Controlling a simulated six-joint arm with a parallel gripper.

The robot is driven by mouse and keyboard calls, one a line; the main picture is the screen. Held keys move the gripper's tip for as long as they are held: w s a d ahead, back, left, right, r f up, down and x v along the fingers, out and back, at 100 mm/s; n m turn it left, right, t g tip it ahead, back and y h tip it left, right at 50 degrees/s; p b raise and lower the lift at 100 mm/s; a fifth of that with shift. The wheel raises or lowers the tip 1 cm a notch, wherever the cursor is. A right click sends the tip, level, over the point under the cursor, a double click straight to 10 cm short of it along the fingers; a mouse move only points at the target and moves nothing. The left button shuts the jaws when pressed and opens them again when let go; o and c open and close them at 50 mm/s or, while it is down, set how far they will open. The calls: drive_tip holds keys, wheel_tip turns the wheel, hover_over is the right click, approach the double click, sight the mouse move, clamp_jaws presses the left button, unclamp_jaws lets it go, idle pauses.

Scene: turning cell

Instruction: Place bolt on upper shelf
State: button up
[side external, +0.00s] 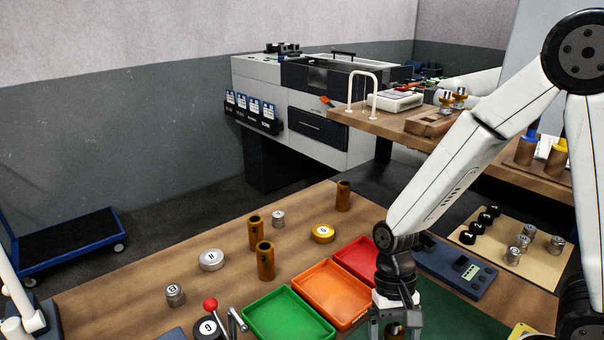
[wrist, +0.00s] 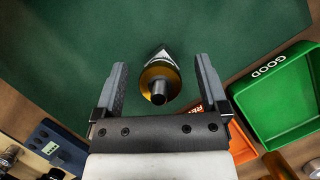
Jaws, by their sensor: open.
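A brass-coloured collar with a steel stub and a dark pointed end, probably the bolt (wrist: 160,80), is between the fingers of my gripper (wrist: 160,64) in the wrist view. Gaps show on both sides of it, so the open fingers do not grip it. In the side view my gripper (side external: 394,328) is low over the green mat at the bottom edge, with a bit of brass colour between its fingers; the frame cuts off the rest. A raised wooden shelf (side external: 385,128) stands at the back right. I cannot tell whether it has another level.
Green (side external: 290,318), orange (side external: 331,294) and red (side external: 356,259) trays lie left of my gripper. A blue device (side external: 455,262) is to its right. Brass cylinders (side external: 265,262) stand on the table. A white rail (side external: 364,90) and wooden block (side external: 430,122) occupy the shelf.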

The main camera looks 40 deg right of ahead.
drive_tip(key=shift+s+a+f, duration=0.15)
drive_tip(key=shift+s+f, duration=0.05)
drive_tip(key=shift+f, duration=0.45)
clamp_jaws()
